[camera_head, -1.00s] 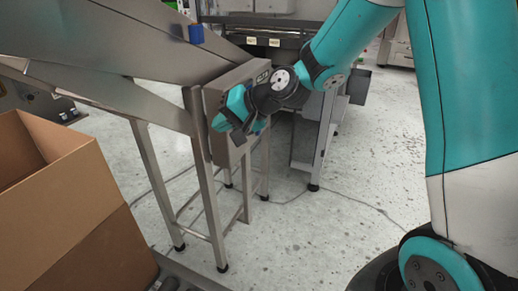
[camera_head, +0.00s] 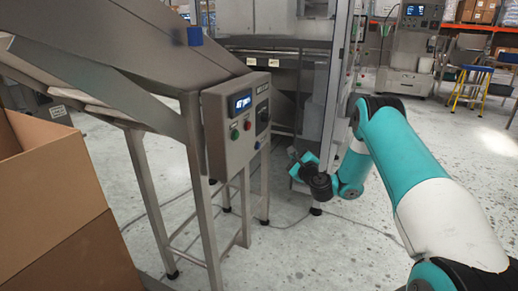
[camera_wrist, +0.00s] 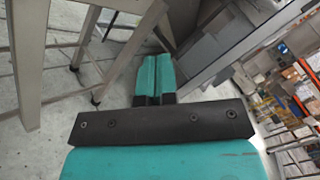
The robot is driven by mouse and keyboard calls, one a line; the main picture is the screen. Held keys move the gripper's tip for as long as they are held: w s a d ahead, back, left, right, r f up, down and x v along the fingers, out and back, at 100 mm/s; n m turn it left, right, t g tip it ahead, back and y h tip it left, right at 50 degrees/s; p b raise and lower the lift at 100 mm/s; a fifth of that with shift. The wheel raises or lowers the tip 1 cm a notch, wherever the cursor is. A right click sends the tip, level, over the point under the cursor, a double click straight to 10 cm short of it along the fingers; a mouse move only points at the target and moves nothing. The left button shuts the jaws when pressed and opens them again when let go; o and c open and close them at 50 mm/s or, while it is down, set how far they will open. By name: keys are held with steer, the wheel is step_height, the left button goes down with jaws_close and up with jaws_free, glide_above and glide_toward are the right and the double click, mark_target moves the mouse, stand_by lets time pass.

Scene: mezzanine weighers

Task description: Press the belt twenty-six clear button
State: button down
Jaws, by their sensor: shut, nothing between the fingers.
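A grey control box (camera_head: 218,150) is fixed to the steel frame in the head view, its front facing the aisle. It has a lit blue display (camera_head: 240,103), a green button (camera_head: 234,132), a red button (camera_head: 248,125) and a dark switch (camera_head: 262,113). The labels are too small to read, so I cannot tell which control is the clear button. My gripper (camera_head: 297,168) is to the right of the box and lower than its buttons, apart from it. In the wrist view my gripper (camera_wrist: 155,60) has its two teal fingers together, with nothing between them.
A steel chute (camera_head: 110,80) on legs slopes down towards the box. An open cardboard box (camera_head: 50,190) stands at the left. A large machine (camera_head: 285,30) is behind. Open floor (camera_head: 330,260) lies in front, with a cable on it.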

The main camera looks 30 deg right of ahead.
mark_target(259, 146)
steer(key=w+a+p, duration=0.5)
steer(key=w+p, duration=0.2)
steer(key=p, duration=0.2)
steer(key=shift+a, duration=0.3)
stand_by(2.0)
steer(key=shift+w+a, duration=0.25)
steer(key=shift+w, duration=0.1)
steer(key=shift+w+a, duration=0.3)
steer(key=shift+w, duration=0.05)
stand_by(0.6)
